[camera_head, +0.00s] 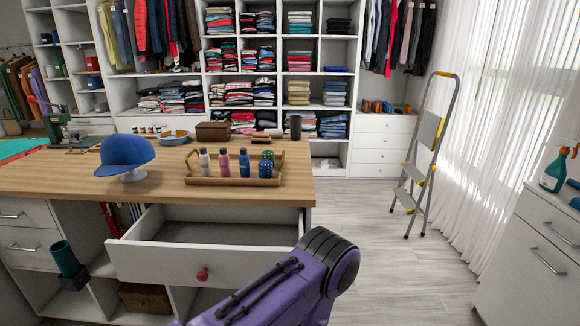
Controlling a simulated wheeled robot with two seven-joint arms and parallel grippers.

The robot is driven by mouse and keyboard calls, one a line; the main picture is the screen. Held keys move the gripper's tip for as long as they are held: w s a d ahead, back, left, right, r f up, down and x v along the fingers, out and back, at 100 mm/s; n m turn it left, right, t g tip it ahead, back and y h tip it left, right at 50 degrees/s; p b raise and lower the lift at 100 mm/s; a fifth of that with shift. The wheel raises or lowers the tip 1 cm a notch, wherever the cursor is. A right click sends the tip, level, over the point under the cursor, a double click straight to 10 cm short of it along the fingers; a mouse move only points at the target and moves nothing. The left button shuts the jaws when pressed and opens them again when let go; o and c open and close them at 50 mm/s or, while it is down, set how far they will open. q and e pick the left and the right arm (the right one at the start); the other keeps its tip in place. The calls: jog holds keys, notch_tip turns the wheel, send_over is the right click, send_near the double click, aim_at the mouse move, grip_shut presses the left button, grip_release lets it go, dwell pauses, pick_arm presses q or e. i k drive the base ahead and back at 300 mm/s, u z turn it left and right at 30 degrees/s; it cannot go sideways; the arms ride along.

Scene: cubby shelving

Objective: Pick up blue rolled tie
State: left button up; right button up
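A small dark blue rounded thing (265,169) stands at the right end of a wooden tray (225,181) on the wooden-topped counter. It may be the blue rolled tie, but it is too small to be sure. A similar green one (268,155) is right behind it. Three bottles, white, pink and blue, stand to their left in the tray. A purple arm of mine crosses the bottom of the view in front of the counter, its joint low and right of the tray. Neither gripper shows.
A white drawer (203,262) with a red knob is pulled out below the tray and looks empty. A blue cap (126,153) sits on a stand to the left. A stepladder (428,150) stands at right. The floor right of the counter is clear.

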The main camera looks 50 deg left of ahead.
aim_at(266, 167)
jog(key=u, duration=0.05)
jog(key=i, duration=2.8)
jog(key=u, duration=1.15)
